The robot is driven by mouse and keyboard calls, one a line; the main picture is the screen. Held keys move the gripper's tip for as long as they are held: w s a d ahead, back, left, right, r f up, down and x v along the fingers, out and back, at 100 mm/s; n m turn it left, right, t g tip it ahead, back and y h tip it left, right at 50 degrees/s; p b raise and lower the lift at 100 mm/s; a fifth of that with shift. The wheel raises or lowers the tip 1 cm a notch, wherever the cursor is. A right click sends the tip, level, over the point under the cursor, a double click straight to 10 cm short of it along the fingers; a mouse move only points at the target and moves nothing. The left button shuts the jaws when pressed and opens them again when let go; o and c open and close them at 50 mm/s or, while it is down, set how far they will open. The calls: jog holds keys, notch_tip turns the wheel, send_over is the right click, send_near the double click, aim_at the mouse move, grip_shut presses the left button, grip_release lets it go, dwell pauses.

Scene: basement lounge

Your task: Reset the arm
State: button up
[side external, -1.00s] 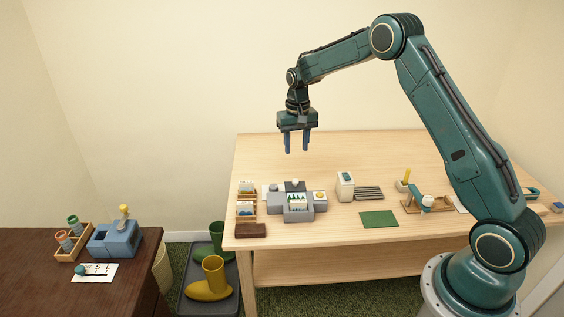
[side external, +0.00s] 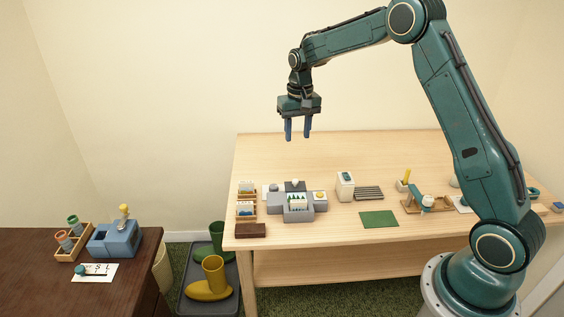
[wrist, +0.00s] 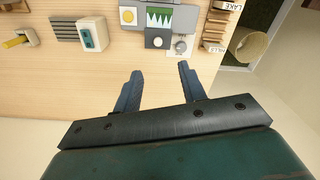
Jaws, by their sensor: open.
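My gripper (side external: 298,131) hangs in the air above the back part of the light wooden table (side external: 330,155), fingers pointing down. Its two blue fingers are apart, with nothing between them. In the wrist view my gripper (wrist: 158,85) is also open and empty, and the tabletop lies well below it.
A grey block device (side external: 297,204) with a tree picture stands on the table. Near it are a white box (side external: 345,186), a green mat (side external: 379,219) and a brown block (side external: 251,230). A dark table (side external: 105,278) stands left, beyond boots on a tray (side external: 190,300).

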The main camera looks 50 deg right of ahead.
jog(key=s+a+r+n+t, duration=0.1)
jog(key=s+a+r, duration=0.3)
jog(key=s+r, duration=0.4)
jog(key=s+a+r+n+t, duration=0.2)
jog(key=s+a+r, duration=0.3)
jog(key=s+r, duration=0.25)
jog(key=s+a+f+n+t, duration=0.1)
jog(key=s+a, duration=0.3)
jog(key=s, duration=1.5)
jog(key=shift+a+f+n+t, duration=0.2)
jog(key=shift+n+t, duration=0.4)
jog(key=shift+n, duration=0.2)
